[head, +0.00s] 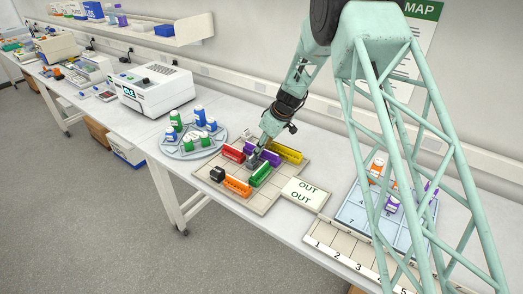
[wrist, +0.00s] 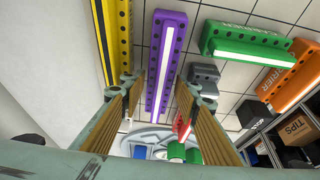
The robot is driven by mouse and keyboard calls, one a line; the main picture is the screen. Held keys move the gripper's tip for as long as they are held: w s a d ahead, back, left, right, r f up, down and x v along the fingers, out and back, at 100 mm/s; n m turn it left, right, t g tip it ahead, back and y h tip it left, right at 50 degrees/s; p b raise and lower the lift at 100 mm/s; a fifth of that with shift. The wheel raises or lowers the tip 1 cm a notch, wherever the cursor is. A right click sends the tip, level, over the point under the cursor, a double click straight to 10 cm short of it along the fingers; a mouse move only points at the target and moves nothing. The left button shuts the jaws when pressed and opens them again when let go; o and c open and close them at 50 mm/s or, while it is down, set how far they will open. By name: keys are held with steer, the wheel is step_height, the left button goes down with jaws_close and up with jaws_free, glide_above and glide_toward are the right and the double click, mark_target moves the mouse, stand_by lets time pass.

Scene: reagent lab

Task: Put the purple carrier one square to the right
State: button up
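The purple carrier (head: 268,156) is a long bar on the gridded board (head: 262,205), partly behind my gripper (head: 254,163) in the head view. In the wrist view the purple carrier (wrist: 166,55) runs lengthwise between the two fingers of my gripper (wrist: 160,90). The fingers are apart, one to each side of it, with gaps showing. I cannot tell how far above the carrier the fingertips are. The yellow carrier (head: 288,153) lies beside the purple one, to its right in the head view and to its left in the wrist view (wrist: 110,40).
A green carrier (head: 260,174), an orange carrier (head: 236,187), a black block (head: 217,174) and a red carrier (head: 233,153) share the board. An OUT card (head: 304,193) adjoins its right edge. A round rack (head: 190,150) of bottles stands left; a blue tray (head: 352,212) stands right.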

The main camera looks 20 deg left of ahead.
steer(key=shift+r, duration=0.2)
steer(key=shift+r, duration=0.2)
steer(key=v, duration=1.1)
steer(key=shift+r, duration=0.25)
steer(key=shift+s+d, duration=0.1)
steer(key=shift+d, duration=0.05)
stand_by(0.4)
